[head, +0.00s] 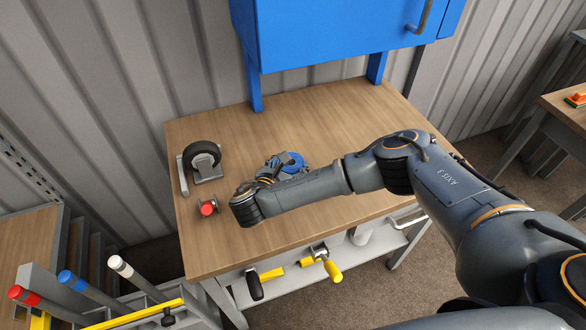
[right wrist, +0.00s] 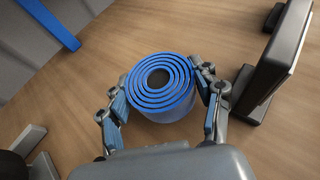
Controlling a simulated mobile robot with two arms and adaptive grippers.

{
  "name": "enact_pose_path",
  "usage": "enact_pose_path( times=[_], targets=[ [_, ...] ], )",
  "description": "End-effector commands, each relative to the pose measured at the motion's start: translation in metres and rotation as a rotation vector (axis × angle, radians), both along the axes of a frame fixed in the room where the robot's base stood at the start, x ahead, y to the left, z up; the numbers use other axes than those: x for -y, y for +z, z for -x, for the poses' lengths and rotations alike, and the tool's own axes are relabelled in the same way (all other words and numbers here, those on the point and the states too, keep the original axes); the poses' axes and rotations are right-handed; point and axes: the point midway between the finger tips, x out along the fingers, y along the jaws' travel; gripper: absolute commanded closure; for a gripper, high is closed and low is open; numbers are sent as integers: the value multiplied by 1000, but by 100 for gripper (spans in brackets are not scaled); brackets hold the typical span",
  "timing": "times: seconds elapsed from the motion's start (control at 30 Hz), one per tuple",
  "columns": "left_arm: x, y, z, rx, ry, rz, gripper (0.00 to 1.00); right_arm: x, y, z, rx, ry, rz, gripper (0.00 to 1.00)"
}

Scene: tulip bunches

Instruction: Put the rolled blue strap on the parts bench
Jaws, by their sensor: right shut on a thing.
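The rolled blue strap (right wrist: 160,86) shows in the right wrist view as a coil of blue rings between the two fingers of my right gripper (right wrist: 163,98). In the head view the strap (head: 292,160) is partly hidden behind my right gripper (head: 275,170). My right gripper is shut on it, over the wooden top of the bench (head: 330,118). Whether the strap touches the bench top is hard to tell. My left gripper is not in view.
On the bench's left side are a black caster wheel (head: 202,155) and a small part with a red face (head: 208,208). A blue cabinet (head: 340,35) hangs above the back. Tools with yellow parts (head: 325,262) lie on the shelf below. The bench's back middle is clear.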

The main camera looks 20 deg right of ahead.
Motion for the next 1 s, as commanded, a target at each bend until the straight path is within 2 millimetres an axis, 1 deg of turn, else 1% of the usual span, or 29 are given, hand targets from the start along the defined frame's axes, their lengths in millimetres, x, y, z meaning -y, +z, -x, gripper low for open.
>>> enact_pose_path(
  times=[0.03,0.1,0.17,0.53,0.57,0.6,0.67,1.0],
  targets=[
    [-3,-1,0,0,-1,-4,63,-1,-9,1,-2,0,2,72],
    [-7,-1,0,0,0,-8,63,0,-17,0,-1,-1,1,72],
    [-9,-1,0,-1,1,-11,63,0,-21,0,0,-1,2,72],
    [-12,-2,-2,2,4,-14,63,0,-26,0,0,0,0,72],
    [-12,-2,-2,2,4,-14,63,0,-26,0,-1,0,0,34],
    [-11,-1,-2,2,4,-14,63,0,-26,0,-1,0,0,26],
    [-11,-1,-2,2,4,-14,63,0,-26,0,-1,0,0,13],
    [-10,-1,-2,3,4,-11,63,0,-25,0,0,0,0,13]
  ],
)
